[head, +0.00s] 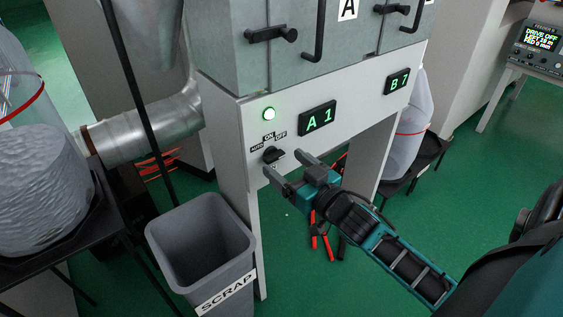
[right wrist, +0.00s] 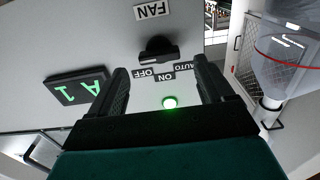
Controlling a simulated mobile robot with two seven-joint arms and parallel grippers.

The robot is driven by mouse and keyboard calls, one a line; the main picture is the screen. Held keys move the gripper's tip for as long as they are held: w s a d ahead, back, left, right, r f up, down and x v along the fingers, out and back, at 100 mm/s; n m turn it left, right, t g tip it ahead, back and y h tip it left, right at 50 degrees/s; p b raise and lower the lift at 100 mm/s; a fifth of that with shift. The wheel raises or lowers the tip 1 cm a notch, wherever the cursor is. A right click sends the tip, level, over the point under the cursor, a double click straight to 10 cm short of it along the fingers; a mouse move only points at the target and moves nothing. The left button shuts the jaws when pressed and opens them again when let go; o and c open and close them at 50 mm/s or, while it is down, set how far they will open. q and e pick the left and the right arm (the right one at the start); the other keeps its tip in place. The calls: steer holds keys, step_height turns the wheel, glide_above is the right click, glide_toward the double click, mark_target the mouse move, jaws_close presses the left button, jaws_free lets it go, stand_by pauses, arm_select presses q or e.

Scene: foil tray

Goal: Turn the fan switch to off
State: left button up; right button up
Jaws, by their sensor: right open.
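The fan switch (head: 273,155) is a black rotary knob on the white panel, under the labels AUTO, ON and OFF. It also shows upside down in the right wrist view (right wrist: 158,49), beside the FAN label (right wrist: 153,12). Its bar lies roughly crosswise there; I cannot tell for sure which label it points to. My right gripper (head: 283,162) is open and empty, in front of the panel with its fingers towards the knob. In the right wrist view the knob lies between and beyond the fingertips, apart from them. My left gripper is not in view.
A green lamp (head: 268,114) glows above the switch, with the A 1 display (head: 317,118) and B 7 display (head: 398,81) to its right. Black handles (head: 272,34) stick out above. A grey scrap bin (head: 205,245) stands below left. The space before the panel is open.

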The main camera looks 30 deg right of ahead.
mark_target(273, 156)
steer(key=shift+w+a, duration=0.1)
steer(key=shift+w, duration=1.2)
steer(key=c, duration=1)
